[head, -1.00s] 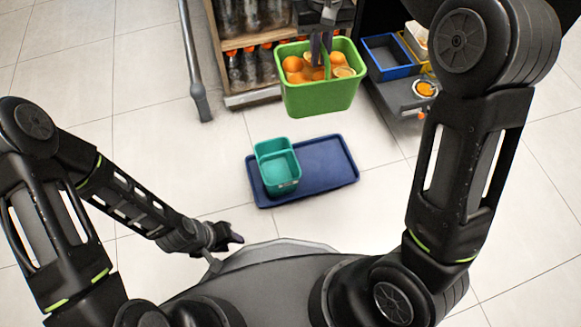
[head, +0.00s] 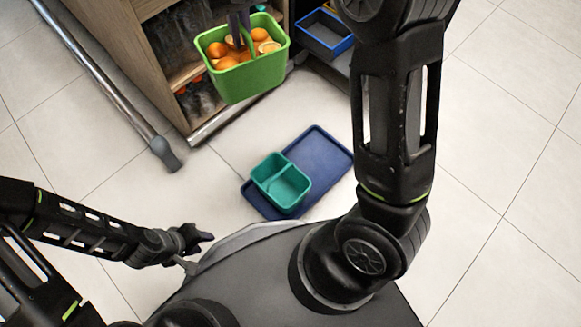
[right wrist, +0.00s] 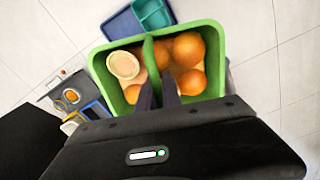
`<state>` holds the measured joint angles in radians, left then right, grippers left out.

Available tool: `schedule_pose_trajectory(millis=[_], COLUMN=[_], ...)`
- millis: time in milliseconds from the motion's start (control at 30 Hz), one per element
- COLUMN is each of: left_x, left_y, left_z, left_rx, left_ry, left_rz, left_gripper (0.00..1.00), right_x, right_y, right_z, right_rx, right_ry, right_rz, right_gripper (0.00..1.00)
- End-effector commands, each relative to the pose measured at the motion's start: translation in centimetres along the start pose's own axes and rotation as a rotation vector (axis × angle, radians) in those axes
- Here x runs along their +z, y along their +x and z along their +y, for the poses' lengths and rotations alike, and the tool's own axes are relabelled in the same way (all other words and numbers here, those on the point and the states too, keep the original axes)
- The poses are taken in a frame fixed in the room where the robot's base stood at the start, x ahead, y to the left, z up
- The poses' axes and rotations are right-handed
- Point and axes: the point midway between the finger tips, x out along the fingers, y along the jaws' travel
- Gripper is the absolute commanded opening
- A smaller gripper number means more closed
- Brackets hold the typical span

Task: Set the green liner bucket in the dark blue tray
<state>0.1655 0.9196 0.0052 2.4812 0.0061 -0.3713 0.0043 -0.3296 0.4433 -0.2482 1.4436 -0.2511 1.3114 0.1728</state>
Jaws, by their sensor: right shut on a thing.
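The green liner bucket (head: 250,76) holds whole and cut oranges and has a divider across its middle. My right gripper (head: 239,40) is shut on that divider and holds the bucket up in front of the shelf. In the right wrist view the bucket (right wrist: 218,50) hangs between the camera and the floor, with the dark fingers (right wrist: 158,92) at its divider. The dark blue tray (head: 328,158) lies flat, with a teal two-part bin on its near-left part. Its far-right part is bare. My left gripper (head: 204,240) is low at the left, apart from the tray; its jaw opening is unclear.
The teal bin (head: 281,186) stands in the tray. A wooden shelf (head: 150,60) with bottles is behind the bucket. A blue-rimmed bin (head: 325,32) stands right of the bucket. A grey rail (head: 110,90) runs at the left. The floor at the right is clear.

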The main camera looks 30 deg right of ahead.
Motion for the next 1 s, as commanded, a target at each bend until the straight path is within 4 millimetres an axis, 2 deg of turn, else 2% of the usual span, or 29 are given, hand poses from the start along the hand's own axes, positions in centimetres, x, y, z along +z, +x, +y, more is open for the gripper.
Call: schedule_pose_trajectory(millis=[400,567,767,867,1000], left_x=[0.0,0.0,0.0,0.0,0.0], left_y=[0.0,0.0,-0.1,-0.1,-0.2], left_z=[0.0,0.0,0.0,0.0,0.1], left_rx=[0.000,0.000,0.000,0.000,0.000], left_ry=[0.000,0.000,0.000,0.000,0.000], left_rz=[-0.001,-0.001,-0.001,-0.001,-0.001], left_gripper=[0.36,0.36,0.36,0.36,0.36], right_x=[-0.1,-0.2,-0.8,-1.1,-1.2], right_y=[-0.1,0.7,3.7,6.1,10.5], right_z=[0.0,0.7,3.0,4.9,8.1], right_rx=[-0.001,0.000,-0.001,-0.002,-0.003], right_ry=[-0.001,-0.025,-0.135,-0.231,-0.412], right_rz=[0.002,0.000,-0.004,-0.003,-0.006], right_gripper=[0.00,0.00,0.00,0.00,0.00])
